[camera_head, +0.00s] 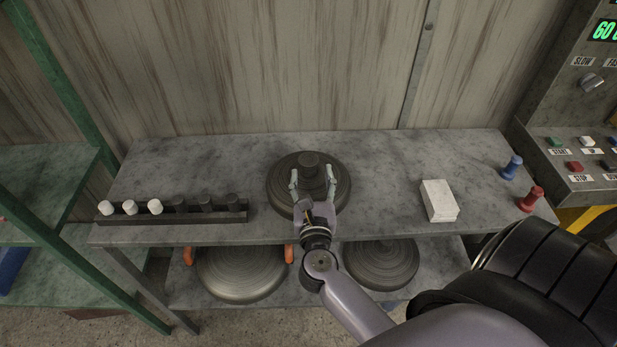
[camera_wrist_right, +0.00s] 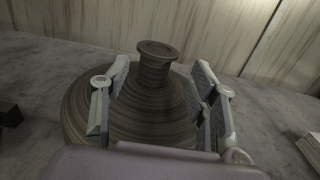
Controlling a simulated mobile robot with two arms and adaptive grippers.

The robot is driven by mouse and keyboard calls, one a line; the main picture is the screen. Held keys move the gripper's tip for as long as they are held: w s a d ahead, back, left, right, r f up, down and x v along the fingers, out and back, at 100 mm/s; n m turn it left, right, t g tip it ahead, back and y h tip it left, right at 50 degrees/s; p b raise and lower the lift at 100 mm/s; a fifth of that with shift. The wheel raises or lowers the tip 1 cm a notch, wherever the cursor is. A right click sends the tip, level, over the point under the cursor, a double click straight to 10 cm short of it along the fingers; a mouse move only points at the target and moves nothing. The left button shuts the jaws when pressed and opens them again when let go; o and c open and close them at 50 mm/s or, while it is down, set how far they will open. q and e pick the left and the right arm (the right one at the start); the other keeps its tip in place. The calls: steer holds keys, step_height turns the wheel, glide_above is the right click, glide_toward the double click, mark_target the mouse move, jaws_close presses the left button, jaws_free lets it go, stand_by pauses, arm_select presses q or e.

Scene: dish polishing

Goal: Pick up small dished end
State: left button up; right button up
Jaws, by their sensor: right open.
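A small dished end (camera_head: 277,192), dark and round with a ringed surface and a knob-like neck (camera_head: 310,160) at its centre, lies on the grey upper tabletop. My right gripper (camera_head: 313,178) is open over it, with its two fingers on either side of the neck. In the right wrist view the neck of the dished end (camera_wrist_right: 155,75) stands between the open fingers of my right gripper (camera_wrist_right: 160,100). I cannot tell whether the fingers touch it. My left gripper is not in view.
A dark rack (camera_head: 180,215) with white and dark pegs is at the left of the table (camera_head: 385,165). A white block (camera_head: 438,200), a blue peg (camera_head: 512,167) and a red peg (camera_head: 531,198) are at the right.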

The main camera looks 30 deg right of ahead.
mark_target(309, 168)
steer(key=x, duration=0.1)
steer(key=p+x, duration=0.1)
steer(key=x, duration=0.1)
steer(key=p+x, duration=0.1)
steer(key=shift+w+a+r, duration=0.1)
steer(key=shift+w+r, duration=0.15)
steer(key=shift+w, duration=0.1)
steer(key=shift+w+f, duration=0.15)
steer(key=shift+w, duration=0.15)
steer(key=shift+s, duration=0.1)
steer(key=shift+c, duration=0.9)
jaws_close()
steer(key=shift+r, duration=0.2)
